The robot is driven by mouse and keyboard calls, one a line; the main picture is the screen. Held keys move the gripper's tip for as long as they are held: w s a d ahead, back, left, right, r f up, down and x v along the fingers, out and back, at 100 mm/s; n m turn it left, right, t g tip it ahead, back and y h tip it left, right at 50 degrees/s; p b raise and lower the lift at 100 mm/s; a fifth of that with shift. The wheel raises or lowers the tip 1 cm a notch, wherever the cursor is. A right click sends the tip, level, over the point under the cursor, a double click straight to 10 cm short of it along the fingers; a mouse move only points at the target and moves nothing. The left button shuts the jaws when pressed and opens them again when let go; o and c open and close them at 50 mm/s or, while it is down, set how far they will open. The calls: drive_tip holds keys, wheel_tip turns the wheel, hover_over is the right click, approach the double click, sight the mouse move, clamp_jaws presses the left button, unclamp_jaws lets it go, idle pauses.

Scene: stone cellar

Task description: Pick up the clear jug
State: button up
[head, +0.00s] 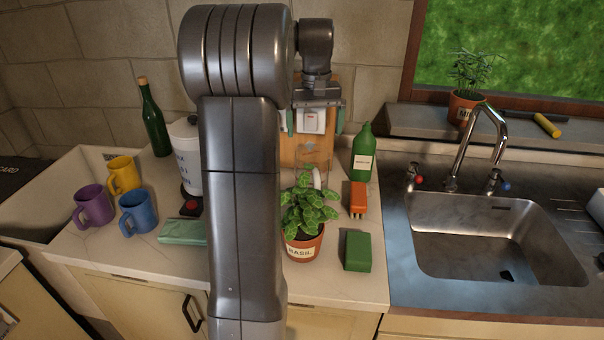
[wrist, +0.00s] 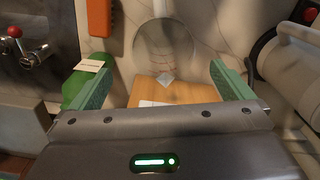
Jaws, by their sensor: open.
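The clear jug (head: 311,160) stands on the counter behind the potted basil (head: 304,215), which hides its lower part. It is see-through, so its outline is faint in the head view. In the wrist view the jug (wrist: 165,52) shows as a round clear outline with a pale handle at the top of the picture. My gripper (head: 315,121) is above the jug, in front of a wooden board (head: 291,154). In the wrist view its two green fingers (wrist: 155,80) are spread apart, with nothing between them. The jug lies ahead of the fingertips there.
A green bottle (head: 363,152) and an orange brush (head: 358,197) stand close right of the jug. A green sponge (head: 357,251) lies in front. The sink (head: 490,240) is right.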

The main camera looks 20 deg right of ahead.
sight(312, 168)
wheel_tip(312, 168, down, 8)
drive_tip(key=shift+s+r, duration=0.1)
drive_tip(key=shift+s, duration=0.05)
drive_tip(key=shift+a+f, duration=0.2)
drive_tip(key=shift+f, duration=2.4)
drive_tip(key=c, duration=0.9)
